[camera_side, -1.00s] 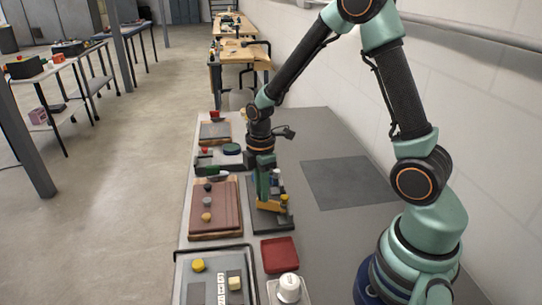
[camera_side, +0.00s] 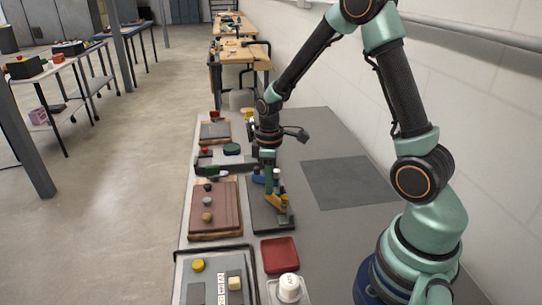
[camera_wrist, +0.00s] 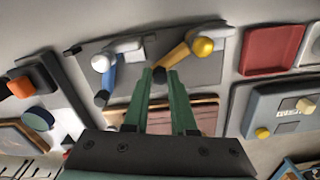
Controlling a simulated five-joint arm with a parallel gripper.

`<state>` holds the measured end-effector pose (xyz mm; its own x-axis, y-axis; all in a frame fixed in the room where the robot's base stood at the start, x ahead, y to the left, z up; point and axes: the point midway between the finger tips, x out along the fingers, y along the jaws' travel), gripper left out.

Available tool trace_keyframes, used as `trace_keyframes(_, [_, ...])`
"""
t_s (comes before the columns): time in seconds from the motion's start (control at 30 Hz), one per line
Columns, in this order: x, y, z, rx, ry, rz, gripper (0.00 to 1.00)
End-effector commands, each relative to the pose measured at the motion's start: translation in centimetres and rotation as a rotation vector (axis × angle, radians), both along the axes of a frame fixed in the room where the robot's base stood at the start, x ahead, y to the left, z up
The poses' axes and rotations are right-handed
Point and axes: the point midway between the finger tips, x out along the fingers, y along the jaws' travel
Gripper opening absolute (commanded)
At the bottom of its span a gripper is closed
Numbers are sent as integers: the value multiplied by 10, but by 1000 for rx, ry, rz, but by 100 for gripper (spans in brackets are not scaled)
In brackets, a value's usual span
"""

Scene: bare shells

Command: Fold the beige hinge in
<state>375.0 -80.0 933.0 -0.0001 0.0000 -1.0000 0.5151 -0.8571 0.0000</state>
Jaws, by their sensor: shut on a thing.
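The beige hinge (camera_wrist: 183,55) sits on a dark grey board (camera_wrist: 207,71), with a round yellow knob at one end and a dark tip at the other. In the side view the beige hinge (camera_side: 275,201) lies slanted on the board. My gripper (camera_wrist: 159,77) is shut on the hinge's dark tip end; its fingers partly hide that end. My gripper (camera_side: 269,188) points down at the board in the side view. A blue hinge (camera_wrist: 108,79) with a white knob is on the same board, to the left in the wrist view.
A red tray (camera_side: 280,255) is nearer the side camera than the board. A brown board with knobs (camera_side: 228,215) lies to its left. A grey panel with a yellow knob (camera_side: 205,285) is at the front. A bare dark mat (camera_side: 348,182) lies to the right.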

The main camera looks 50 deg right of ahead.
Motion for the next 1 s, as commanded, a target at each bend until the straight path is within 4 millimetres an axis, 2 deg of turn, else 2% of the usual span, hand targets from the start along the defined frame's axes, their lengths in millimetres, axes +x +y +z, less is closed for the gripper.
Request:
trace_keyframes(0.3, [-2,-6,1,0,1,-95,0])
trace_keyframes(0.73, [-2,-6,1,0,1,-104,0])
trace_keyframes(0.77, [-2,-6,1,0,1,-104,28])
trace_keyframes(0.8, [-2,-6,1,0,1,-104,43])
trace_keyframes(0.83, [-2,-6,0,0,1,-104,55])
trace_keyframes(1.0, [-2,-6,0,0,0,-103,55])
